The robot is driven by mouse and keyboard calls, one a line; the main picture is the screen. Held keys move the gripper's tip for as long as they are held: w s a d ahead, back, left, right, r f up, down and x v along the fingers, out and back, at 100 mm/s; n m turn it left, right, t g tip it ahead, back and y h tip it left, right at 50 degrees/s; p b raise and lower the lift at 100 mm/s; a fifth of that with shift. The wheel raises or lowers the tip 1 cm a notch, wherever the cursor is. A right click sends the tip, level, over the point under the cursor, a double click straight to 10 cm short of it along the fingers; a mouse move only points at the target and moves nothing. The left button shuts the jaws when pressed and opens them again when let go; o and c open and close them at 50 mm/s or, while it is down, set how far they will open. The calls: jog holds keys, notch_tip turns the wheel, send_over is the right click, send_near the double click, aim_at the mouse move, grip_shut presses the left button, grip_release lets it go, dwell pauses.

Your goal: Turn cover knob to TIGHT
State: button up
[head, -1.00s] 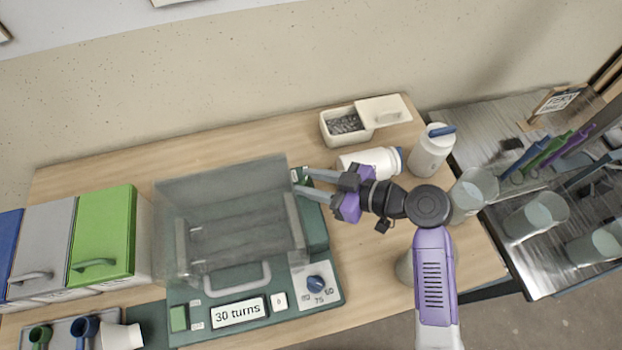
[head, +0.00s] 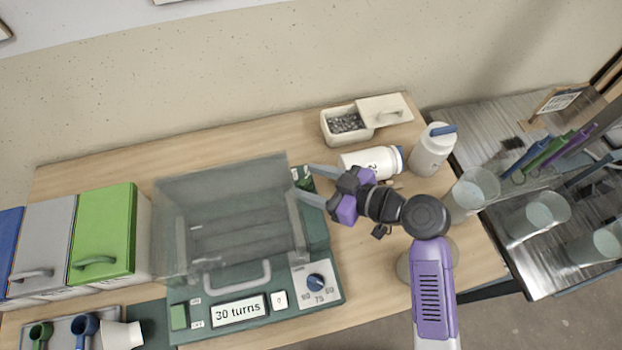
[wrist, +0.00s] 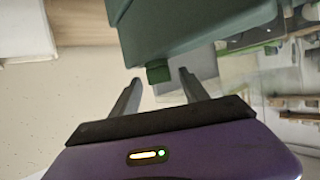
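The machine (head: 320,235) is a dark green box with a clear cover (head: 225,220) over its tray, on the wooden table. A small green-and-white label or part (head: 301,177) shows at its back right, partly behind my fingers; I cannot read it. My gripper (head: 305,181) is at that right side, fingers apart and pointing left at the machine. In the wrist view my open gripper (wrist: 160,77) has a small green block, likely the cover knob (wrist: 158,74), between its fingertips, with no clear contact. The knob's setting cannot be read.
An upright white bottle (head: 432,152) and an open box (head: 345,124) stand farther back.

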jog(key=b+v, duration=0.1)
jog(key=v, duration=0.6)
jog(key=shift+s+d+b, duration=0.15)
jog(key=shift+d+b, duration=0.2)
jog(key=shift+b, duration=0.05)
jog(key=shift+r, duration=0.1)
